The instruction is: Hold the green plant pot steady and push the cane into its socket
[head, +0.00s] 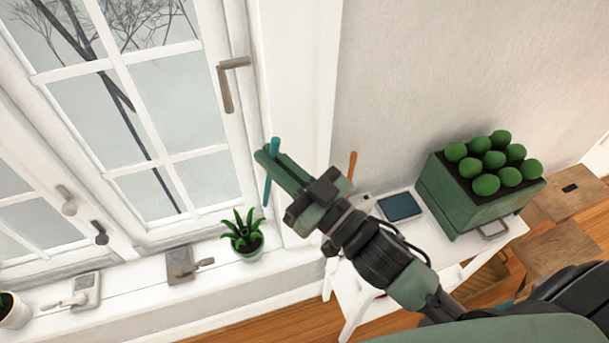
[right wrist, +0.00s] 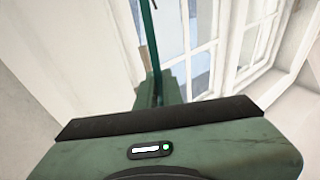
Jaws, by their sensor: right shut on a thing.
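The cane also shows in the right wrist view (right wrist: 150,38), rising from between the fingers (right wrist: 158,90). The socket cannot be made out among the leaves. My left gripper is out of view, and nothing is seen holding the pot.
Another pot (head: 14,312) is at the far left. A white table (head: 450,255) at right bears a tablet (head: 400,207) and a green planter box (head: 460,200). An orange stick (head: 352,163) shows behind my right gripper.

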